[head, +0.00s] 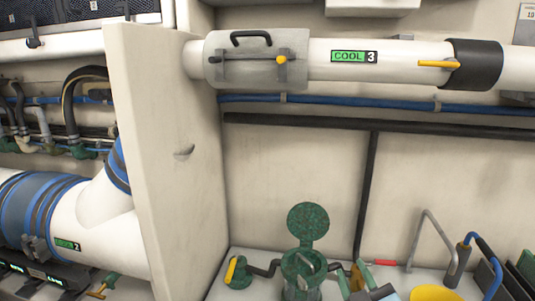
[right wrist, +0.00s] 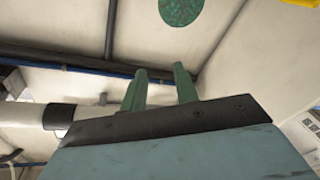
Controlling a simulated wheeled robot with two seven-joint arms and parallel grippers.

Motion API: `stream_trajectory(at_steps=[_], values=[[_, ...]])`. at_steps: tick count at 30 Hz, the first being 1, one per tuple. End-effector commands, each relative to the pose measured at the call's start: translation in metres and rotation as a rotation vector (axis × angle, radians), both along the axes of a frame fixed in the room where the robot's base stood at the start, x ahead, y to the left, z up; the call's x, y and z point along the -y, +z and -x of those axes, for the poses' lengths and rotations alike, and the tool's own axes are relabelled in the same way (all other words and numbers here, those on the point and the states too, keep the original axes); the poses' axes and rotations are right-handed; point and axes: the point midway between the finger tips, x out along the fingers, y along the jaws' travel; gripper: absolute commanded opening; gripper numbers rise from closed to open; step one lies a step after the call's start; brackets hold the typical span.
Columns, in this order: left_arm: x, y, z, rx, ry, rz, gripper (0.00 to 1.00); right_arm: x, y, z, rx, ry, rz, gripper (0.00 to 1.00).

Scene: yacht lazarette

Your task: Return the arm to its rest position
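My right gripper (head: 355,281) shows at the bottom of the head view, right of the green strainer pot. Its pale teal fingers point up, with the grey-teal body cut off by the lower edge. In the right wrist view the two green fingers (right wrist: 160,88) stand apart above the dark palm edge. I see nothing between them there. In the head view an orange-brown handle shows near the fingers; I cannot tell whether they touch it. The left gripper is not in view.
A green pot with its round lid up (head: 308,222) stands beside the right gripper. A yellow bowl (head: 432,293) and bent tubing (head: 430,230) lie to the right. A white partition (head: 165,150) stands left. A pipe marked COOL 3 (head: 410,52) crosses above.

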Motion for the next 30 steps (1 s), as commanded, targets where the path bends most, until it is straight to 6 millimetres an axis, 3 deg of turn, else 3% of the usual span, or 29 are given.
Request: stream_trajectory(at_steps=[3,6,9,15,20,30], values=[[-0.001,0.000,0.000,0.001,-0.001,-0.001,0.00,0.033,-0.065,0.039,-0.309,-0.119,-0.123,0.30],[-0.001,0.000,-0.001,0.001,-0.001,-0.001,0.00,0.049,-0.111,0.080,-0.555,-0.189,-0.201,0.30],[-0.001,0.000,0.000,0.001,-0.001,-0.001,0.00,0.055,-0.142,0.121,-0.755,-0.230,-0.254,0.30],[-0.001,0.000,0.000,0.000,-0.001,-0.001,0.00,0.058,-0.177,0.194,-1.068,-0.269,-0.315,0.30],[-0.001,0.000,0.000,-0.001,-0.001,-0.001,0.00,0.056,-0.190,0.249,-1.281,-0.276,-0.344,0.30],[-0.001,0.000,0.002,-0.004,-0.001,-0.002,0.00,0.056,-0.275,0.238,-1.332,-0.284,-0.325,0.30]])
